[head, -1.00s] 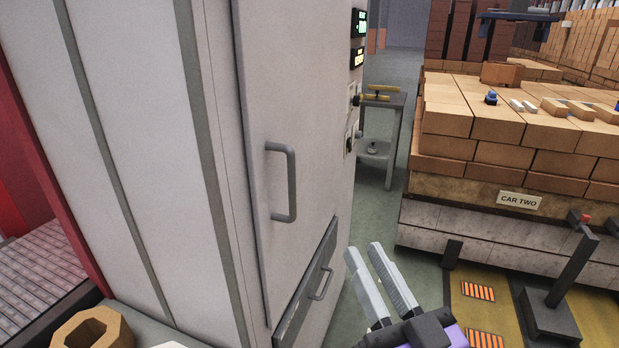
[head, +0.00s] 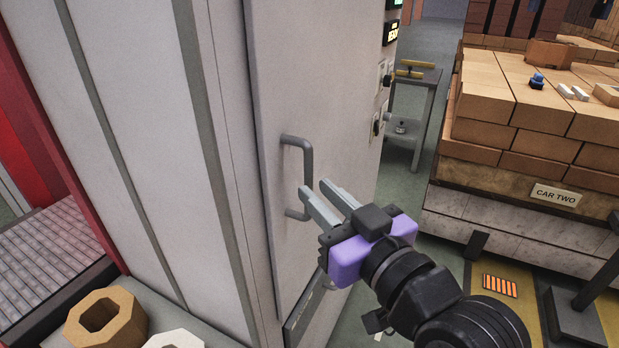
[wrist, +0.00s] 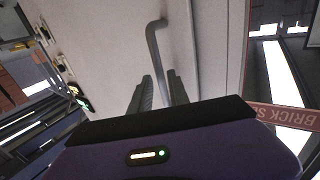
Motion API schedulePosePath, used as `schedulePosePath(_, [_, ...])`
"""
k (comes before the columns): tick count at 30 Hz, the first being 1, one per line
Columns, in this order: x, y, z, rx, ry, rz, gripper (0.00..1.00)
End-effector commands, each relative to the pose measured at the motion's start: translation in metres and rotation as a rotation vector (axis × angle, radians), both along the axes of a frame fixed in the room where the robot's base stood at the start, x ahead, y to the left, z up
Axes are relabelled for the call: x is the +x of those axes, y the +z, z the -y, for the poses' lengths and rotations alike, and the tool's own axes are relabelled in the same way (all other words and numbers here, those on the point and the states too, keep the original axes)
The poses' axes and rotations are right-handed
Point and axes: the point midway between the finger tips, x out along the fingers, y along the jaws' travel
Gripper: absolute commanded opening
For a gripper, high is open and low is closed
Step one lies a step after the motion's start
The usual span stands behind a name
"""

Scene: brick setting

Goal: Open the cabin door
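The cabin door (head: 325,90) is a pale grey panel on the tall cabinet, and it looks closed. Its grey bar handle (head: 308,155) stands upright near the panel's left side. My gripper (head: 315,186) has its fingers apart at the lower part of this handle, with the purple body to the right. In the wrist view the handle (wrist: 155,45) runs down toward the gap between the two fingers (wrist: 158,78). It appears to lie between them, but I cannot tell whether they touch it. The handle's lower part is partly hidden by the fingers.
A brick-loaded car with a CAR TWO sign (head: 555,195) stands at the right. A small grey stand with a yellow-handled item (head: 415,70) is behind the cabinet. Tan and white octagonal rings (head: 105,318) lie at the lower left.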

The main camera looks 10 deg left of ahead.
Motion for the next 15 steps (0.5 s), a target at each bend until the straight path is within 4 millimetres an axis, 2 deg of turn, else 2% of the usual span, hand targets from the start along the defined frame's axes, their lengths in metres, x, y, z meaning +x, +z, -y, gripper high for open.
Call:
schedulePosePath(6, [0.023,0.001,-0.018,0.000,0.001,0.000,0.22])
schedulePosePath(15, [0.031,0.000,-0.024,0.001,0.000,0.001,0.22])
